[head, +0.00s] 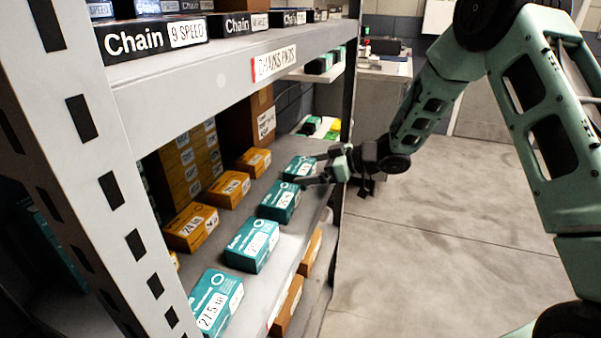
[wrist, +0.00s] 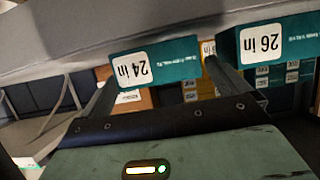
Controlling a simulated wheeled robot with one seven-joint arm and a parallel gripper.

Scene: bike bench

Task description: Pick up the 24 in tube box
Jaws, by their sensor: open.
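The 24 in tube box is a teal box with a white label; it shows upside down in the wrist view (wrist: 155,64), between the tips of my open fingers (wrist: 160,82). In the head view it appears to be the farthest teal box (head: 299,167) in the front row on the shelf. My gripper (head: 319,168) reaches in from the aisle side, with its fingers on either side of the box's front end. I cannot tell whether either finger touches it. The gripper holds nothing.
A teal 26 in box (wrist: 262,42) stands close beside my right finger in the wrist view. More teal boxes (head: 252,244) line the shelf front, with orange boxes (head: 191,227) behind. An upper shelf (head: 215,82) overhangs them, and a post (head: 346,115) stands beyond the gripper. The aisle floor is clear.

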